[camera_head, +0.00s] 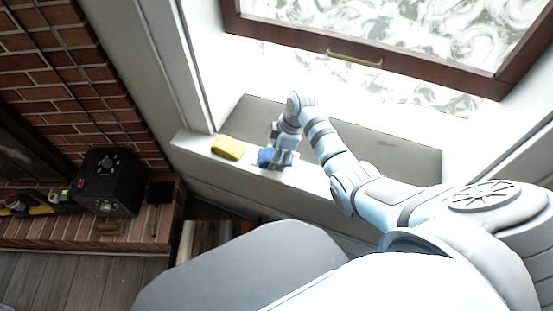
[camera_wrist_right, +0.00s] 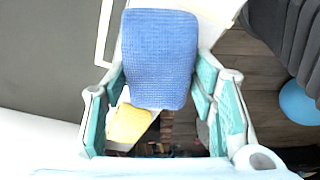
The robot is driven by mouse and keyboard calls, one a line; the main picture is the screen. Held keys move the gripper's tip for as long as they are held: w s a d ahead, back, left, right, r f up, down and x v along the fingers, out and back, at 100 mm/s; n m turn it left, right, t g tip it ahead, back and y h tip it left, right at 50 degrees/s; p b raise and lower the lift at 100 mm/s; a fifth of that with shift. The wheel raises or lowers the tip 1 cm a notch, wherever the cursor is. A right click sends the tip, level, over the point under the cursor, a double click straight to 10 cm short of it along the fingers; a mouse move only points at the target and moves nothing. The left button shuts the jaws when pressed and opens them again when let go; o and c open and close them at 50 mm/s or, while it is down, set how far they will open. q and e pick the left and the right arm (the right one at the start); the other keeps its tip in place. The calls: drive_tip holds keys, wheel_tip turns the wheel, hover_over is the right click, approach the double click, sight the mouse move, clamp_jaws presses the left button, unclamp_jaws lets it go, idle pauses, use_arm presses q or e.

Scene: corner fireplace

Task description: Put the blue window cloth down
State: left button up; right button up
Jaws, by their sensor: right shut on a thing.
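The blue window cloth (camera_head: 265,157) is at the white window sill (camera_head: 300,180), between the fingers of my right gripper (camera_head: 278,161). In the right wrist view the cloth (camera_wrist_right: 158,58) is a flat, textured blue pad filling the space between the two teal-lined fingers. My right gripper is shut on it. I cannot tell whether the cloth touches the sill or hangs just above it. My left gripper is not in view.
A yellow cloth (camera_head: 228,147) lies on the sill just left of the blue one. The wooden window frame (camera_head: 400,68) with a brass handle (camera_head: 354,58) is behind. A black box (camera_head: 108,183) stands on the brick hearth (camera_head: 90,232) at left. The sill's right part looks clear.

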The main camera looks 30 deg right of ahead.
drive_tip(key=shift+f, duration=0.9)
drive_tip(key=shift+f, duration=0.1)
drive_tip(key=o, duration=1)
drive_tip(key=shift+o, duration=0.2)
drive_tip(key=p+v, duration=0.3)
drive_tip(key=v, duration=0.8)
drive_tip(key=shift+d+r+p, duration=0.1)
drive_tip(key=shift+r+p, duration=0.2)
drive_tip(key=shift+d+r, duration=0.1)
drive_tip(key=shift+r, duration=0.25)
drive_tip(key=shift+s, duration=0.1)
